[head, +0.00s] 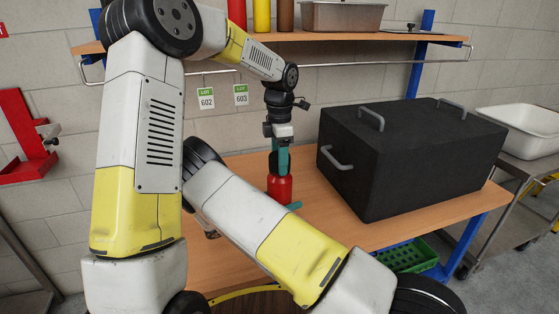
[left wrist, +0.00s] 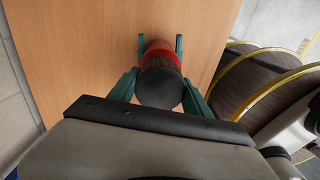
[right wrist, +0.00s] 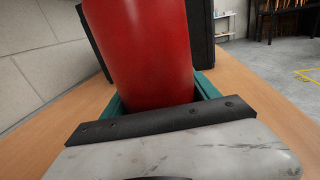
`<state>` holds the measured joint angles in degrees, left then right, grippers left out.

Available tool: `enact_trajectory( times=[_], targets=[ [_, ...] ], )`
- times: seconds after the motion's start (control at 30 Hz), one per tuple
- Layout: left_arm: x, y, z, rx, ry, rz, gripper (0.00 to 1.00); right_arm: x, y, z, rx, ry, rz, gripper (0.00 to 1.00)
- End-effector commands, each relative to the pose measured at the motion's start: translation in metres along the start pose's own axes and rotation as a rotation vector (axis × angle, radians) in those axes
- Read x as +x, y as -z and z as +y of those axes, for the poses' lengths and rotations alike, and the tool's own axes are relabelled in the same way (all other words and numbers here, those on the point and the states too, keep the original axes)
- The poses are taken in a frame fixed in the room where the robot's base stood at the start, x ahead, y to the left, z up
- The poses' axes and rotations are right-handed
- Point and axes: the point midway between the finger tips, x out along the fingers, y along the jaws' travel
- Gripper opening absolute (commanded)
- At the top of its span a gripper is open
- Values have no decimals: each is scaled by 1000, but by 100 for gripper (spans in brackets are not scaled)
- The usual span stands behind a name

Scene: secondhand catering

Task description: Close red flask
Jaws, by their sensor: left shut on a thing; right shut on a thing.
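The red flask (head: 279,190) stands upright on the wooden table. My right gripper is shut around its body, which fills the right wrist view (right wrist: 140,50) between the teal fingers; a teal fingertip shows beside the flask's base in the head view. My left gripper (head: 280,160) points straight down above the flask. It is shut on the dark, round-topped lid (left wrist: 160,88), which lies in line with the red body in the left wrist view. I cannot tell whether the lid is fully seated.
A large black box (head: 410,160) with handles stands right of the flask. A shelf (head: 330,37) with bottles and a metal pan runs above the table. Lot cards (head: 206,98) hang on the wall behind. Bare table (head: 235,252) lies left and in front of the flask.

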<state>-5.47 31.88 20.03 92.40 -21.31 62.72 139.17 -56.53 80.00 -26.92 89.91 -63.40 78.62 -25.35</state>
Motion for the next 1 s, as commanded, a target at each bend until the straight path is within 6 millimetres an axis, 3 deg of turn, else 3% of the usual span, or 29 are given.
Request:
enact_trajectory(
  times=[0.17, 1.0],
  targets=[
    [0, 0, 0, 292, -2, -1, 8, 0, 0, 0, 0, 1, 1, 0],
    [1, 0, 1, 2187, -2, 0, 8, 0, 0, 0, 0, 1, 1, 0]
  ],
)
